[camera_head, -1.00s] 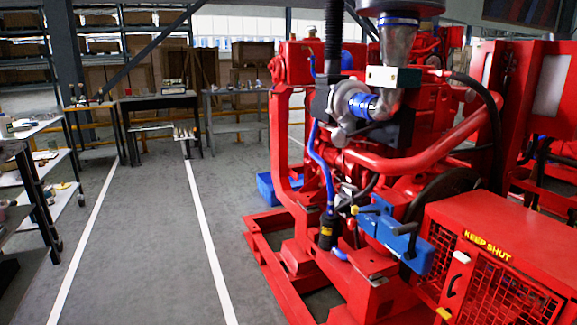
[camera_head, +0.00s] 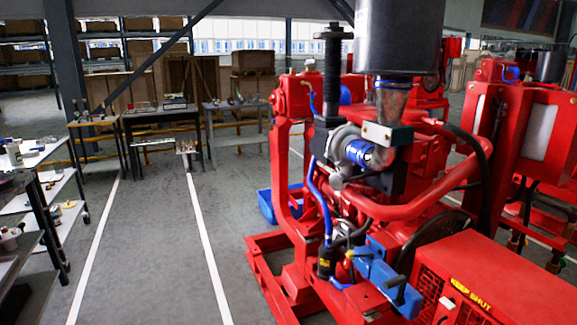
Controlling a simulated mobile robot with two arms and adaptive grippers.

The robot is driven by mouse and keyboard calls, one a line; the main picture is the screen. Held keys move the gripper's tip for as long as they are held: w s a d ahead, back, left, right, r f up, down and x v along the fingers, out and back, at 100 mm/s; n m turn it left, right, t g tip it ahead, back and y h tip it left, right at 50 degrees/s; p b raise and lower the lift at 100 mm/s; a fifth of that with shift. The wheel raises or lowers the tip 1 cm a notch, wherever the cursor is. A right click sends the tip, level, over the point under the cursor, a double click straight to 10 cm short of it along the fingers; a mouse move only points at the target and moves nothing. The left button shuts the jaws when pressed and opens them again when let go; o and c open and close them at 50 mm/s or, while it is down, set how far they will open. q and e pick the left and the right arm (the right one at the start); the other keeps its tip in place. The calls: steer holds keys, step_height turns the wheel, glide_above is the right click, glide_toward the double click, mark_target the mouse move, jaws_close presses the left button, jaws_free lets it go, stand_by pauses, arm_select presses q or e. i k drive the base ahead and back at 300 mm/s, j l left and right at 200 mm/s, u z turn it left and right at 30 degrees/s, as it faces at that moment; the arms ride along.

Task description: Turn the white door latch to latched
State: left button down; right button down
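A small white piece, which looks like the door latch (camera_head: 447,302), sits on the front of the red cabinet (camera_head: 510,275) at the lower right, near the picture's bottom edge. It is too small to tell which way it is turned. A yellow "KEEP SHUT" label (camera_head: 471,294) is beside it on the cabinet's upper edge. Dark mesh panels show on the cabinet's sides, and its lower part is cut off by the frame. Neither of my grippers is in view.
The red pumpset's curved pipe (camera_head: 420,207) and a blue part with a black handle (camera_head: 385,280) stand left of the cabinet. A blue bin (camera_head: 266,205) is on the floor. Shelves (camera_head: 50,180) stand at left. The floor aisle (camera_head: 150,240) between white lines is clear.

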mark_target(450, 302)
steer(key=z, duration=1.3)
